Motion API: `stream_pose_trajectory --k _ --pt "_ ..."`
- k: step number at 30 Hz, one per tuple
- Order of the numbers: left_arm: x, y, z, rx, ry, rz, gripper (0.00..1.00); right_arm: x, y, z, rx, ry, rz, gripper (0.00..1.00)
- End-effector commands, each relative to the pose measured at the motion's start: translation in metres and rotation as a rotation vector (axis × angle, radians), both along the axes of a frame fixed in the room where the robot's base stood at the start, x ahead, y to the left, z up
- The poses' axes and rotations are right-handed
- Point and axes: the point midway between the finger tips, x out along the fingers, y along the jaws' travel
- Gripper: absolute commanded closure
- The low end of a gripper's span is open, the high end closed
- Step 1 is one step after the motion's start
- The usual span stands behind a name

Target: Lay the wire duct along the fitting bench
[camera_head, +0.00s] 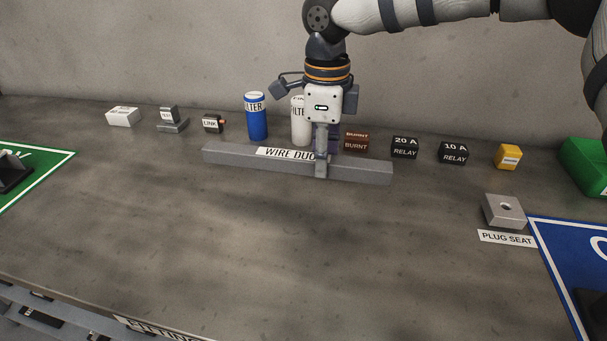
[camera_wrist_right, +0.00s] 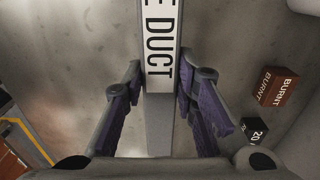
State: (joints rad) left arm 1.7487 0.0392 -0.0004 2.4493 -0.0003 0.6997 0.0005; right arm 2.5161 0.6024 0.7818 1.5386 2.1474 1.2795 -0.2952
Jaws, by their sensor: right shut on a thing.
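The wire duct (camera_head: 232,160) is a long grey bar with a white label, lying left to right near the back of the fitting bench (camera_head: 270,245). My right gripper (camera_head: 321,168) comes down from above and is shut on the duct, right of its middle, covering the end of its label. In the right wrist view the duct (camera_wrist_right: 160,128) runs between the two fingers of the gripper (camera_wrist_right: 160,105). I cannot tell whether the duct touches the bench. My left gripper is not in view.
Behind the duct stand a blue filter (camera_head: 256,118), a white filter (camera_head: 298,122) and a brown burnt relay (camera_head: 356,142). Black relays (camera_head: 404,148) stand to the right. A grey plug seat (camera_head: 505,211) sits near the blue mat (camera_head: 560,250). The bench front is clear.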

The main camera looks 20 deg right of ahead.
Motion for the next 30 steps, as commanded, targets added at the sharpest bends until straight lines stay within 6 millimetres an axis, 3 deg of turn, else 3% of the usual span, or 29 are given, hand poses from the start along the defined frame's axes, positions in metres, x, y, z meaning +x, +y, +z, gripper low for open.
stream_pose_trajectory --k 1,8,13,23,24,26,30 --pt "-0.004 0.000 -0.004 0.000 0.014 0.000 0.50 0.007 0.000 -0.012 0.000 0.004 -0.001 1.00" --pt "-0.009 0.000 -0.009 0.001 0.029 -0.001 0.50 0.025 0.000 -0.029 0.001 -0.004 -0.001 1.00" --pt "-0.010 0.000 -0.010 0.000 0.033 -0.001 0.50 0.026 0.000 -0.057 -0.001 -0.006 0.002 1.00" --pt "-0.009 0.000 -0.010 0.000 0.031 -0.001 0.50 0.026 0.000 -0.060 0.001 -0.009 0.002 1.00" --pt "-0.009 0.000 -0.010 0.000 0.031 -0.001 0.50 0.026 0.000 -0.060 0.001 -0.008 0.002 0.69" --pt "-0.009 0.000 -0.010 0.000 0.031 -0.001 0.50 0.026 0.000 -0.060 0.000 -0.009 0.002 0.56" --pt "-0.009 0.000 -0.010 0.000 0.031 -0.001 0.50 0.026 0.000 -0.060 0.000 -0.008 0.002 0.54"
